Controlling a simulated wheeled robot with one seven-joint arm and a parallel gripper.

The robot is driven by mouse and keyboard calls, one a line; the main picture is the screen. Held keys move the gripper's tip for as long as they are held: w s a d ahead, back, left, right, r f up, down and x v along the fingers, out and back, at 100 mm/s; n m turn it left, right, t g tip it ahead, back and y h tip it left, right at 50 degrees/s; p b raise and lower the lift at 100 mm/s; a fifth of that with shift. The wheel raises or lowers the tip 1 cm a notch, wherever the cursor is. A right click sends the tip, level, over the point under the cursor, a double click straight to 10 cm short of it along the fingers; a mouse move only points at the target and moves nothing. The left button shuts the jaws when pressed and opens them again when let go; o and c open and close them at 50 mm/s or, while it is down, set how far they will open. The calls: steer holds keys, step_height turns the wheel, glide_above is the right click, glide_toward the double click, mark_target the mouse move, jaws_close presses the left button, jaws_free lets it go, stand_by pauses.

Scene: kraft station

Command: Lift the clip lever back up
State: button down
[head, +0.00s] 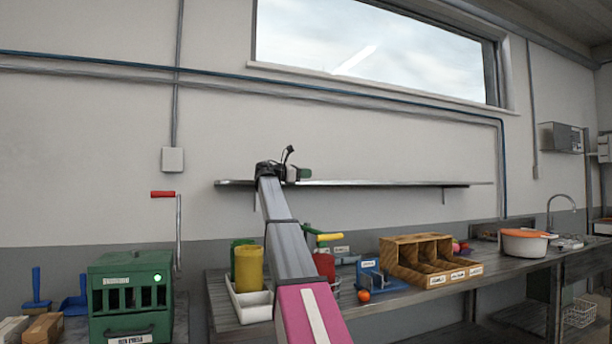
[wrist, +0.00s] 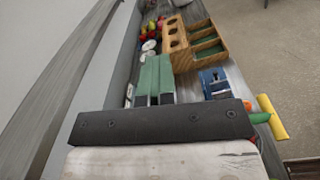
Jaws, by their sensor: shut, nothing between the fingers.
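No part is clearly marked as the clip lever. The likeliest is a yellow-ended lever (head: 328,237) above a red body (head: 325,265) on the bench, partly behind my arm. A yellow handle on a green bar (wrist: 272,117) shows at the right of the wrist view. A small blue fixture (head: 370,275) stands to the right and also shows in the wrist view (wrist: 215,83). My gripper (head: 304,174) has green fingers, shut and empty, at wall-shelf height above the bench. The fingers lie together in the wrist view (wrist: 157,65), apart from the lever.
A wooden compartment box (head: 430,258), an orange ball (head: 364,296) and a white pot with an orange lid (head: 524,242) are on the bench. A yellow cylinder (head: 249,268) stands in a white tray (head: 250,305). The wall shelf (head: 400,184) runs behind my gripper. A green machine (head: 130,295) is at left.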

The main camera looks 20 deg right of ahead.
steer(key=c, duration=0.9)
jaws_free()
steer(key=shift+c, duration=0.2)
steer(key=shift+a, duration=0.1)
steer(key=a, duration=1)
steer(key=shift+s+a, duration=0.2)
steer(key=shift+a, duration=0.1)
